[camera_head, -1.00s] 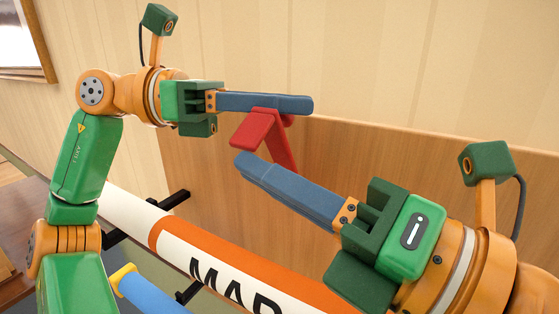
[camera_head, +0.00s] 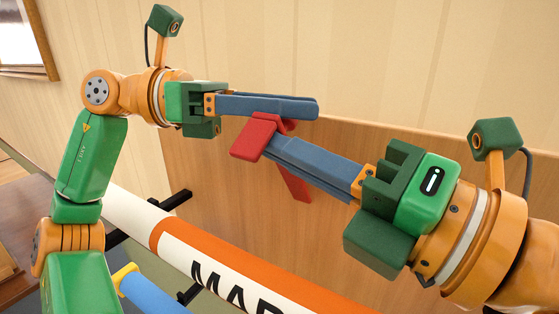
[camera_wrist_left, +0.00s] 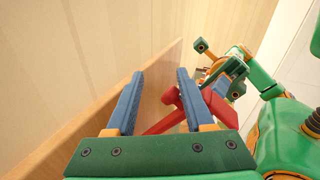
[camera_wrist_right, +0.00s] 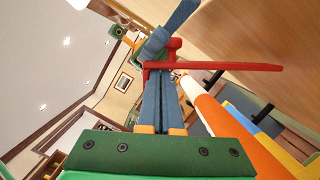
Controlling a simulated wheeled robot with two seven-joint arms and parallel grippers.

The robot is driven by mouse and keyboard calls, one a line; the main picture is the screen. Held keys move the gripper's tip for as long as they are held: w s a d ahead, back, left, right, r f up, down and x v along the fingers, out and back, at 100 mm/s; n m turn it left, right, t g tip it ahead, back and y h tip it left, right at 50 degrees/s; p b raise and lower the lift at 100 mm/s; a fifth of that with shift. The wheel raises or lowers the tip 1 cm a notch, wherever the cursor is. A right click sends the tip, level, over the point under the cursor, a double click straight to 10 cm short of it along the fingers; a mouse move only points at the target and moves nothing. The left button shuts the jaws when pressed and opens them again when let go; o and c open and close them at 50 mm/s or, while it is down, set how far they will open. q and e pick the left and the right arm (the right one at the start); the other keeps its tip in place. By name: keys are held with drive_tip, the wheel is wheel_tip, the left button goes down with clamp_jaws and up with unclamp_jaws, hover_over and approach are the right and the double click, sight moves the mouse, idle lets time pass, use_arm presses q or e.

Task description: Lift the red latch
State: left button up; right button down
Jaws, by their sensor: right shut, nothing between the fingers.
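The red latch (camera_head: 254,136) stands near the wood panel, with a flat plate at the top and a leg running down to the right. It shows in the left wrist view (camera_wrist_left: 192,105) and the right wrist view (camera_wrist_right: 225,67). My left gripper (camera_head: 316,107) is open, its fingers level just behind the top of the latch; in its wrist view the latch shows beyond and between them. My right gripper (camera_head: 268,143) is shut and empty, its tips beside the plate. Its fingers cross in front of the leg and hide part of it. I cannot tell whether either gripper touches the latch.
A wood panel (camera_head: 390,160) rises close behind the grippers. A white and orange tube (camera_head: 215,250) with black lettering runs diagonally below, with black brackets (camera_head: 170,203). A blue bar with a yellow end (camera_head: 125,272) lies lower left.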

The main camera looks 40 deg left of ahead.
use_arm(q)
drive_tip(key=shift+f, duration=0.2)
use_arm(e)
drive_tip(key=shift+w+r+t, duration=0.15)
drive_tip(key=shift+w+t, duration=0.15)
